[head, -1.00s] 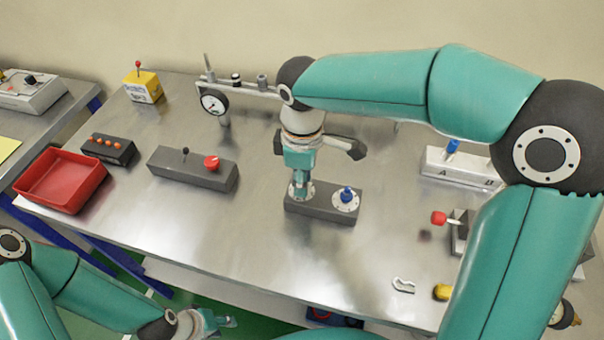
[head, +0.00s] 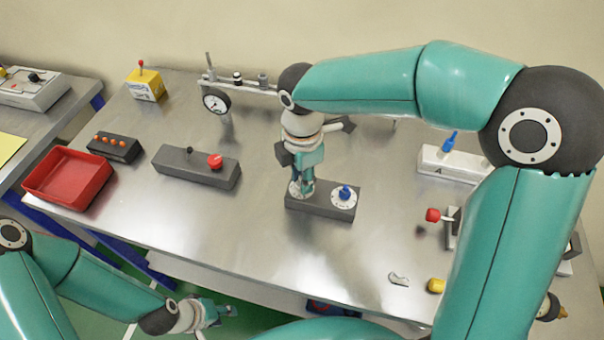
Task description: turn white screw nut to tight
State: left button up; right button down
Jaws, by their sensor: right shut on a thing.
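A dark grey block (head: 322,208) sits near the middle of the table with two round white dials on top. The right dial (head: 344,196) carries a blue knob and is uncovered. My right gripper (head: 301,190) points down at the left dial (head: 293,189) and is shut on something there. The white screw nut itself is hidden by the fingers. My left gripper (head: 222,312) is low at the front, off the table edge and away from the block. Its fingers are too small to tell open from shut.
A grey box with a red knob (head: 196,166) and a red tray (head: 68,178) stand to the left. A gauge on a pipe rail (head: 216,101) is behind my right gripper. A red-knobbed lever (head: 433,215) and a yellow knob (head: 436,286) are at right. The front middle is clear.

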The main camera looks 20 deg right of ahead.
jog(key=shift+w+r, duration=0.1)
dwell(0.3)
jog(key=c, duration=0.9)
grip_release()
jog(key=shift+c, duration=0.2)
notch_tip(320, 180, up, 12)
